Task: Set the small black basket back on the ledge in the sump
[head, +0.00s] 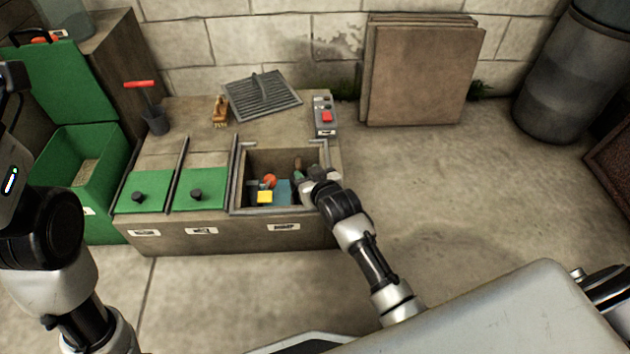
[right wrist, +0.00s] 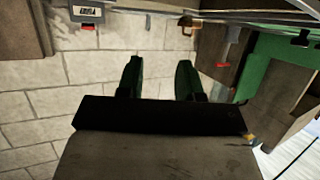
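The sump (head: 239,180) is the open, framed compartment at the right end of the low concrete block. Inside it are a yellow block (head: 265,197), a round orange thing (head: 270,181) and something blue (head: 284,190). My right gripper (head: 299,166) is at the sump's right side, over or just inside the opening. In the right wrist view its two dark green fingers (right wrist: 158,78) stand apart with only pale wall showing between them. I cannot make out the small black basket for certain, and the ledge is hidden. My left arm is at the left edge; its gripper is out of view.
Two green lids (head: 148,190) with black knobs lie left of the sump. Behind are a grate (head: 262,94), a brush (head: 220,110), a dark pot (head: 155,122) with a red-handled tool, and a grey box (head: 324,114) with a red button. Floor on the right is clear.

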